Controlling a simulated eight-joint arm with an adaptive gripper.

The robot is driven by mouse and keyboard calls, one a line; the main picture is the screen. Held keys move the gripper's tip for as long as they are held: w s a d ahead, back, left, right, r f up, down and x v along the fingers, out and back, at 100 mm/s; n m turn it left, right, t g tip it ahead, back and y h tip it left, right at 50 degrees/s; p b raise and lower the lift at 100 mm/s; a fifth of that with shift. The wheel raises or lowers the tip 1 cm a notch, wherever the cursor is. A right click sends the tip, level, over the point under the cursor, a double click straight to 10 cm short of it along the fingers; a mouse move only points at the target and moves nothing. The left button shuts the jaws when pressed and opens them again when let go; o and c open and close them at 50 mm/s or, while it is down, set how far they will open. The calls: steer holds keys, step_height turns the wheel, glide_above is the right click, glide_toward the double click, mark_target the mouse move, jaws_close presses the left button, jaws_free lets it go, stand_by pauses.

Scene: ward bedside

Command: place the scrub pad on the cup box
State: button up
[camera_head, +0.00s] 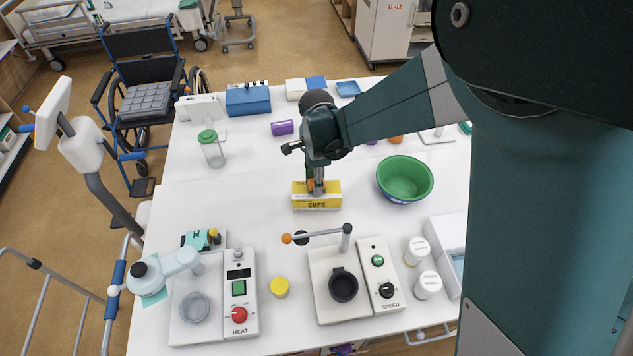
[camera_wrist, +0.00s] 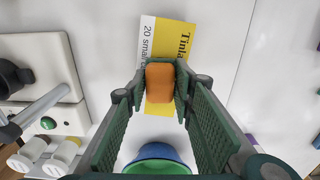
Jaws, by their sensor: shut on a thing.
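The cup box (camera_head: 317,201) is a yellow and white carton marked "CUPS" lying near the middle of the white table. In the wrist view its printed top (camera_wrist: 175,38) shows beyond the fingertips. The scrub pad (camera_wrist: 160,82) is a small orange block between my fingertips; its orange edge also shows in the head view (camera_head: 311,185). My gripper (camera_head: 316,186) is shut on the pad, pointing down directly over the box. I cannot tell whether the pad touches the box top, as the fingers hide the contact.
A green bowl (camera_head: 405,178) stands right of the box. A heater device (camera_head: 240,293) and a speed-dial device (camera_head: 378,282) with a lever (camera_head: 318,236) stand in front. The table left of the box is clear.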

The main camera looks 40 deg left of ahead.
steer(key=shift+f, duration=0.2)
steer(key=o, duration=0.9)
steer(key=shift+r, duration=0.25)
step_height(320, 180, up, 12)
stand_by(0.8)
